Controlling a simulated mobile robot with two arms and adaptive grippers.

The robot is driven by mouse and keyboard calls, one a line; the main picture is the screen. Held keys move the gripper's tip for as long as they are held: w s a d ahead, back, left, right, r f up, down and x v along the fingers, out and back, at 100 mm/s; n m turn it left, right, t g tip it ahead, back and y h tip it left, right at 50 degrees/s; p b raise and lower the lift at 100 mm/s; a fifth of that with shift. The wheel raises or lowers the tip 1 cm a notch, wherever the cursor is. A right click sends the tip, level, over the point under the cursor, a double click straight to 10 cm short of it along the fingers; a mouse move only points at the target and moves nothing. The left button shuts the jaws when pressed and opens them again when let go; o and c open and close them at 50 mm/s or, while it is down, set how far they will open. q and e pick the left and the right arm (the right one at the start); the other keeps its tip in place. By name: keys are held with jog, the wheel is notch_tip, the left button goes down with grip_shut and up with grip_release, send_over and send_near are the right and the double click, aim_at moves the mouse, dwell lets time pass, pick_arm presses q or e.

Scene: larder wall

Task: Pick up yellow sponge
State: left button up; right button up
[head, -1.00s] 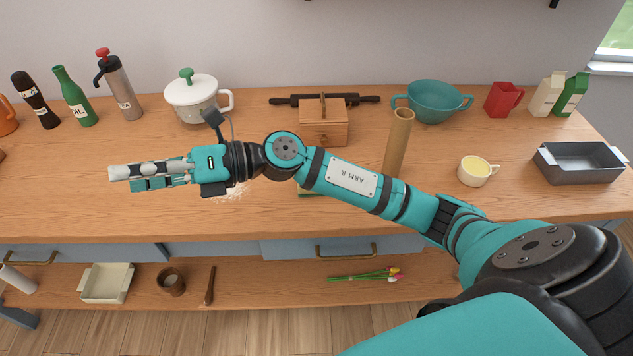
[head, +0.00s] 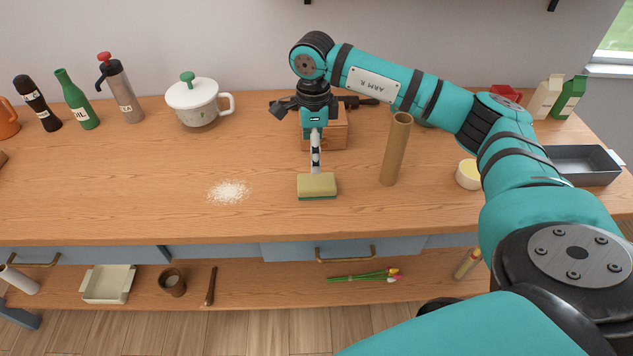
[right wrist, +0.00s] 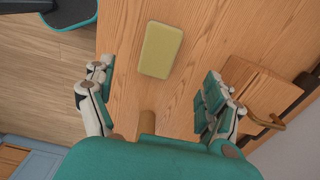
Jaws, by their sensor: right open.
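The yellow sponge (head: 317,184) has a green underside and lies flat on the wooden counter near its front edge, right of a patch of white powder. It also shows in the right wrist view (right wrist: 161,50), ahead of the fingers. My right gripper (head: 316,165) points down just behind the sponge in the head view. In the right wrist view its two fingers (right wrist: 152,98) are spread wide apart with nothing between them but counter and the end of a brown tube. My left gripper is not in view.
A tall cardboard tube (head: 395,150) stands right of the sponge. A wooden box (head: 338,130) is behind my right gripper. White powder (head: 229,192) lies left of the sponge. A cup (head: 467,177) and a grey tin (head: 583,166) stand further right. The counter's left middle is clear.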

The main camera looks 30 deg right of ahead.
aim_at(317, 181)
notch_tip(317, 181, down, 6)
jog(key=shift+f+p, duration=0.1)
jog(key=shift+p, duration=0.6)
jog(key=f, duration=0.1)
jog(key=f+p, duration=0.2)
jog(key=f, duration=0.1)
jog(key=shift+s+d, duration=0.15)
jog(key=shift+d, duration=0.1)
jog(key=shift+f, duration=0.6)
jog(key=c, duration=1.1)
